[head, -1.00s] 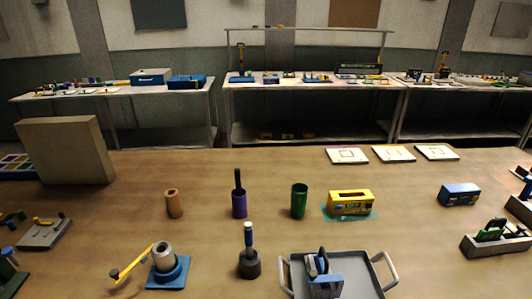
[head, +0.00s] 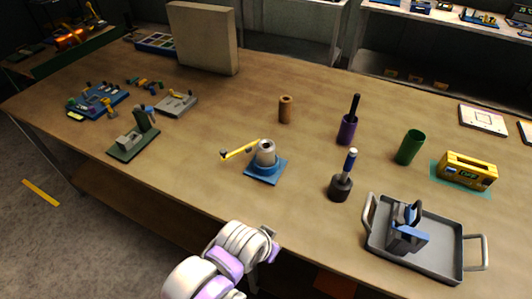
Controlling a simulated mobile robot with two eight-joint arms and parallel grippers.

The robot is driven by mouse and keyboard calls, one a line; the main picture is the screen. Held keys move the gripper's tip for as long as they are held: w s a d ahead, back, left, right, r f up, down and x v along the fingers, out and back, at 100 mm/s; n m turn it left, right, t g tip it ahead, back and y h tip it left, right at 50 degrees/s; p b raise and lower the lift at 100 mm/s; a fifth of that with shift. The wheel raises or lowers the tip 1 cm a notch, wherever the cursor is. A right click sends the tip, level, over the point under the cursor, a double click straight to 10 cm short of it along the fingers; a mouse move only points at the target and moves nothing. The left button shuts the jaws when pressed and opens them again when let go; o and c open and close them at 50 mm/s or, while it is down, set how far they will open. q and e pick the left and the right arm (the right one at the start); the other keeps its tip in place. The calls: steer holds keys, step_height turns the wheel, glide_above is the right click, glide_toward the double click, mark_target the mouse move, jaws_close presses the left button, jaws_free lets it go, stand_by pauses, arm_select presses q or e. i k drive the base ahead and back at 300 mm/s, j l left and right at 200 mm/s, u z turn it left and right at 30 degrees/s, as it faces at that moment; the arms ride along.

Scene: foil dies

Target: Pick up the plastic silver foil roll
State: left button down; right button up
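A silver-grey hollow cylinder (head: 266,154), which looks like the silver foil roll, stands upright on a blue square base (head: 265,172) near the middle of the table. A yellow lever (head: 240,150) reaches left beside it. I cannot tell its material. My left gripper (head: 272,246) is at the bottom centre, at the table's front edge, below and apart from the cylinder. Its fingers are small and partly hidden by my white and lilac arm, so its opening is unclear. My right gripper is not in view.
A brown roll (head: 285,110), a purple holder (head: 347,130), a green cylinder (head: 410,147) and a dark-based tool (head: 341,188) stand nearby. A grey tray (head: 445,266) and yellow box (head: 467,171) are at right. Green (head: 134,142) and blue (head: 97,102) fixtures are left. Table between them is clear.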

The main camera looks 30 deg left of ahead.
mark_target(266, 156)
steer(key=l+u, duration=0.2)
steer(key=u, duration=0.3)
steer(key=l+u, duration=0.15)
steer(key=u, duration=0.35)
steer(key=l+u, duration=0.2)
steer(key=u, duration=0.3)
steer(key=i, duration=0.4)
